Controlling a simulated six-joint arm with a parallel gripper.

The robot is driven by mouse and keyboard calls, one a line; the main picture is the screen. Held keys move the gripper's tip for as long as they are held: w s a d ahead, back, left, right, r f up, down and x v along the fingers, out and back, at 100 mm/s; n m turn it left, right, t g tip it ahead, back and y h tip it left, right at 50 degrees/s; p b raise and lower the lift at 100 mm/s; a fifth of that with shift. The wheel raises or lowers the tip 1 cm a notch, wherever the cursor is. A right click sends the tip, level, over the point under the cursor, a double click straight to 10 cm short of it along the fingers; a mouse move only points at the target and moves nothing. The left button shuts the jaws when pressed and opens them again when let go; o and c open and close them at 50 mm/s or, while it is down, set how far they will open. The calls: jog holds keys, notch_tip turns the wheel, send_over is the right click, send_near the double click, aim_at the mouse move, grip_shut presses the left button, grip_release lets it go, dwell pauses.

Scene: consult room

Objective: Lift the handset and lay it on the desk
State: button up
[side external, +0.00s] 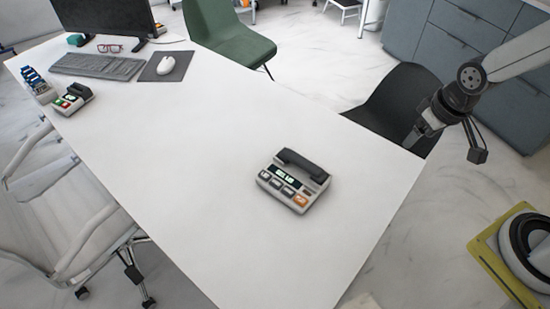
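A small desk phone (287,194) with a light body, a lit display and several buttons, one of them orange, sits on the white desk (210,150). Its dark handset (303,164) lies across the back of the phone body. My gripper (413,140) is at the right, by the desk's right corner and in front of a black chair. It is well apart from the phone and points down and left. Its fingers are small and blurred here, so I cannot tell whether they are open or shut.
A second device (72,99), a keyboard (98,66), a mouse (166,65) on a dark pad, glasses (110,48) and a monitor (105,15) occupy the desk's far left. The black chair (392,98) stands against the right edge. The desk around the phone is clear.

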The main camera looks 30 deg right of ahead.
dwell(0.3)
jog(key=n+g, duration=0.1)
jog(key=n, duration=0.4)
send_over(303, 161)
jog(key=shift+y, duration=0.4)
jog(key=f, duration=0.8)
jog(key=s+f, duration=0.1)
jog(key=f, duration=0.4)
jog(key=shift+d, duration=0.1)
jog(key=shift+f, duration=0.1)
jog(key=shift+w+f, duration=0.2)
jog(key=shift+f, duration=0.95)
jog(key=shift+f, duration=0.1)
jog(key=shift+w+f, duration=0.2)
jog(key=shift+f, duration=1.05)
jog(key=shift+w+f, duration=0.15)
jog(key=shift+f, duration=1.1)
